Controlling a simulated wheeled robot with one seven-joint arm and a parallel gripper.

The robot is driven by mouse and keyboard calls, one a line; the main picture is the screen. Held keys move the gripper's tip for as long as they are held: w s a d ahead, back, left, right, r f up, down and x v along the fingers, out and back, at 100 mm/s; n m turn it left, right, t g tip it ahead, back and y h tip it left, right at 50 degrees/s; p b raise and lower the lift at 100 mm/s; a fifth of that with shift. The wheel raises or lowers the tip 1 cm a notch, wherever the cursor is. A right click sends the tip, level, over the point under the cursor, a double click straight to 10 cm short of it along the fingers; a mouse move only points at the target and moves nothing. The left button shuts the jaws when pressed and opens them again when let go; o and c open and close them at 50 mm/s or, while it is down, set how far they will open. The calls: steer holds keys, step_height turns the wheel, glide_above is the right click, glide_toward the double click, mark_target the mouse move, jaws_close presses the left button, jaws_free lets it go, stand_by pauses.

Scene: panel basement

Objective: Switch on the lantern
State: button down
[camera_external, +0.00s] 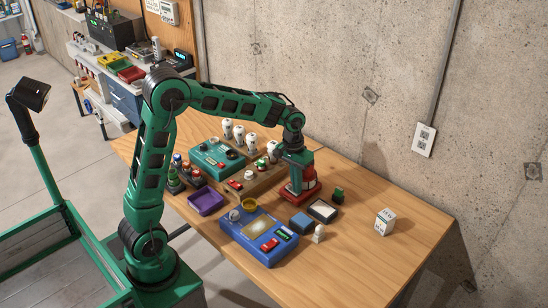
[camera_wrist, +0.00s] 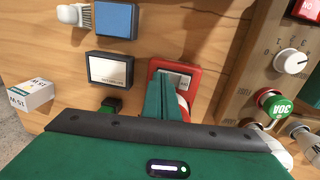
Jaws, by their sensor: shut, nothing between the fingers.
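A red-framed unit (camera_wrist: 194,70), which looks like the lantern, sits on the wooden table; a pale grey rocker-like part shows within its frame. In the external view its red base (camera_external: 313,194) shows under my gripper (camera_external: 298,186). In the wrist view my gripper (camera_wrist: 166,88) has its green fingers together, with nothing between them, over the front of the red unit. The fingers hide part of the unit, and I cannot tell whether they touch it. Whether the lantern is lit cannot be seen.
A wooden panel with a white knob (camera_wrist: 290,61) and a green 30A button (camera_wrist: 280,108) stands close on the right. A blue block (camera_wrist: 115,20), a framed pale panel (camera_wrist: 108,70) and a white carton (camera_external: 385,221) lie nearby. The table's right end is mostly clear.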

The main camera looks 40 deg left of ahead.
steer(key=shift+a, duration=0.1)
steer(key=shift+a+r, duration=0.2)
steer(key=shift+a, duration=0.5)
step_height(320, 180, up, 14)
steer(key=d, duration=0.2)
steer(key=shift+f, duration=0.15)
stand_by(0.3)
steer(key=shift+w, duration=0.1)
stand_by(0.3)
